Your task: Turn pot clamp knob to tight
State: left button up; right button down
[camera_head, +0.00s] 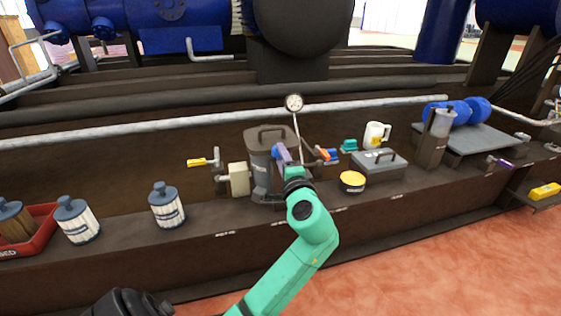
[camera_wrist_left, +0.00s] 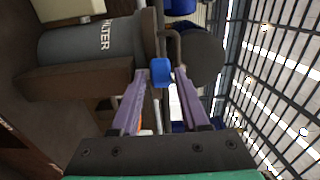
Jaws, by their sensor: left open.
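The grey filter pot (camera_head: 261,178) stands on the dark ledge, with a handled lid on top. Its side, lettered "FILTER", shows in the left wrist view (camera_wrist_left: 75,50). A blue knob (camera_wrist_left: 160,72) sits by the pot's rim in that view, between the tips of my left gripper (camera_wrist_left: 163,78). The two purple fingers are apart, one on each side of the knob; I cannot tell whether they touch it. In the head view my left gripper (camera_head: 281,153) is in front of the pot's upper right side and hides the knob. My right gripper is not in view.
A gauge (camera_head: 293,103) rises behind the pot. A yellow-handled valve (camera_head: 197,162) is left, an orange-and-blue valve handle (camera_head: 328,155) right. A yellow-topped tin (camera_head: 352,181) and grey box (camera_head: 378,163) stand further right. Filter cartridges (camera_head: 166,207) stand left.

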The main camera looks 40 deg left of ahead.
pick_arm(q)
jog(key=shift+x, duration=0.8)
grip_shut()
